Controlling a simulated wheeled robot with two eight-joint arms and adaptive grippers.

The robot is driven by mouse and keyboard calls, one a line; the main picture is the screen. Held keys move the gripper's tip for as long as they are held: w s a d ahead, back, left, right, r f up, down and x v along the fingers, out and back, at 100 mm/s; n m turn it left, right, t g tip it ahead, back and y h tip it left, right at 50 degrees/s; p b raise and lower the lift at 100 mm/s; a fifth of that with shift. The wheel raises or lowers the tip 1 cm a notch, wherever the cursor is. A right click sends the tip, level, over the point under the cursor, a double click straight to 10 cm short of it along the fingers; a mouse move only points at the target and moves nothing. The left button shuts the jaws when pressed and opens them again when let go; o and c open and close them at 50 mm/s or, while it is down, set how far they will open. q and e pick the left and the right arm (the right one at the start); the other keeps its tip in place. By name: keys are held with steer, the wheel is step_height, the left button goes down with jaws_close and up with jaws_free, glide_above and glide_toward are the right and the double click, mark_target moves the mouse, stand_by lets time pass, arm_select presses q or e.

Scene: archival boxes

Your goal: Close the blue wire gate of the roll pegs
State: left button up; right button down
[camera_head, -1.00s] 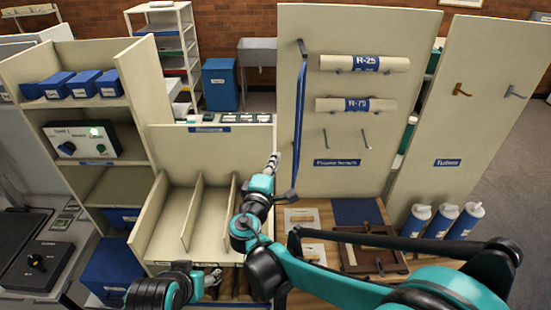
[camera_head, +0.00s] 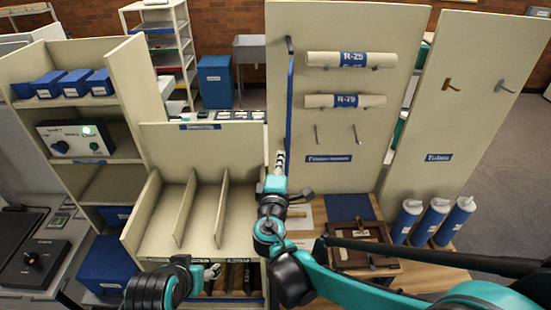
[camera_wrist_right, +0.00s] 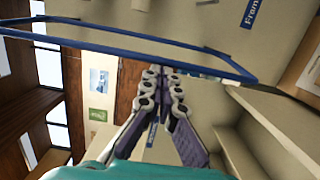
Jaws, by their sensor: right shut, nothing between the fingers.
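The blue wire gate (camera_head: 290,98) hangs from a dark hinge near the left edge of the upright roll board (camera_head: 385,125). It looks almost edge-on in the head view; its lower end is hidden by my right gripper. In the right wrist view the gate (camera_wrist_right: 120,44) is a long blue frame crossing at the fingertips; I cannot tell if they touch. My right gripper (camera_head: 280,158) is shut and empty, fingers together in the wrist view (camera_wrist_right: 163,72). Rolls R-25 (camera_head: 351,59) and R-75 (camera_head: 345,101) rest on pegs. My left gripper (camera_head: 212,271) is low left, its opening unclear.
Two lower pegs on the board are empty. A divided bin (camera_head: 202,233) stands left of my right arm. A wooden tray (camera_head: 358,243) lies on the table below the board. Blue tubes (camera_head: 437,222) stand at right beside the second panel (camera_head: 467,115).

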steer(key=shift+s+d+n+y, duration=0.1)
steer(key=shift+d+n+y, duration=0.3)
steer(key=shift+d+y, duration=0.3)
steer(key=w+d+n+y+b, duration=0.1)
steer(key=w+d+n+y, duration=0.2)
steer(key=d, duration=1)
steer(key=shift+w+d+y, duration=0.35)
steer(key=shift+w+y, duration=0.45)
steer(key=shift+w, duration=0.2)
steer(key=shift+a, duration=0.1)
